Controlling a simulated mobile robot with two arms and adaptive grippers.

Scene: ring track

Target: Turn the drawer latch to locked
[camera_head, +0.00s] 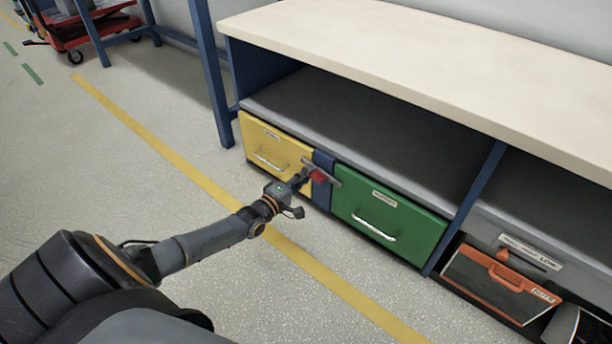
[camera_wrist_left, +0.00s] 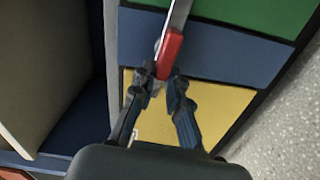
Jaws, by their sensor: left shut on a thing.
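The drawer latch is a metal bar (camera_head: 332,179) with a red grip (camera_head: 318,175), mounted at the blue divider between the yellow drawer (camera_head: 280,146) and the green drawer (camera_head: 392,217). In the head view the bar lies roughly along the drawer fronts. Both drawers look shut. My left gripper (camera_head: 302,180) is at the latch, shut on its red grip. The left wrist view shows the red grip (camera_wrist_left: 170,52) with its lower end between my left fingertips (camera_wrist_left: 161,78). The fingers partly hide it. My right gripper is out of view.
A pale worktop (camera_head: 430,60) overhangs an open shelf (camera_head: 370,140) above the drawers. A red cart (camera_head: 75,28) is far back left. The floor before the drawers is clear.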

